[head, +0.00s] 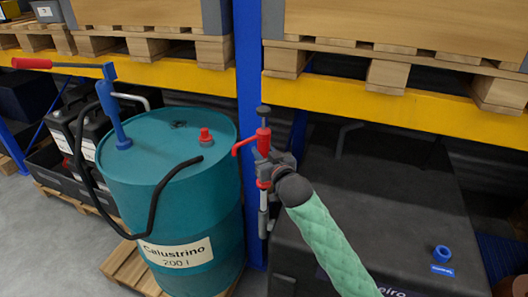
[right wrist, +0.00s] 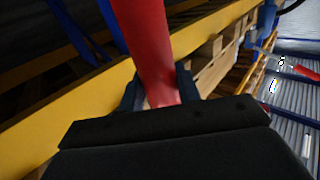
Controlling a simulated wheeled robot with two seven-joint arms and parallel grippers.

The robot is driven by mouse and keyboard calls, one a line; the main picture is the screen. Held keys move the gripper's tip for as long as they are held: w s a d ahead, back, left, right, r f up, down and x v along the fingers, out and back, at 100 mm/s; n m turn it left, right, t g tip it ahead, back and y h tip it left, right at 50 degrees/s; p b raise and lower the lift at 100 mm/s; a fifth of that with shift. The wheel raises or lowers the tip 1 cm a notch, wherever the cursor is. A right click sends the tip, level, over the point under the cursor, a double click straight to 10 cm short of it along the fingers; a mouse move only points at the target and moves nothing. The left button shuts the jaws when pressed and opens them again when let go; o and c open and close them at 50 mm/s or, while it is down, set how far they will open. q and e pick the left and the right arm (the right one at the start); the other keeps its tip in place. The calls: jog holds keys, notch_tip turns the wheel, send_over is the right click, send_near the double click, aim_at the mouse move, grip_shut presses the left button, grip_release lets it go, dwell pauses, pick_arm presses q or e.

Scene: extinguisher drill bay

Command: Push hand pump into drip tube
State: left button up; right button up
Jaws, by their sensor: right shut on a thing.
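The hand pump (head: 263,140) has a red body, a black knob on top, a red side spout and a grey metal tube below. My right gripper (head: 270,170) is shut around its body and holds it roughly upright, between the teal drum and the black tank. In the right wrist view the red pump body (right wrist: 150,50) runs up from between the dark fingers. A short blue collar (head: 442,253) with a blue label stands on the black tank at the right, well apart from the pump. I cannot tell whether it is the drip tube. My left gripper is not in view.
The teal drum (head: 170,220) at left carries a blue pump (head: 113,105), a black hose and a red cap (head: 206,137). The black tank (head: 385,200) has a broad bare top. A blue post (head: 249,80) and yellow rack beam (head: 400,102) stand behind.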

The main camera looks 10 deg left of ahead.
jog(key=shift+f, duration=0.5)
dwell(0.6)
jog(key=shift+f+b, duration=0.35)
jog(key=shift+f, duration=0.2)
jog(key=shift+f+b, duration=1.1)
jog(key=shift+f, duration=1.95)
dwell(3.3)
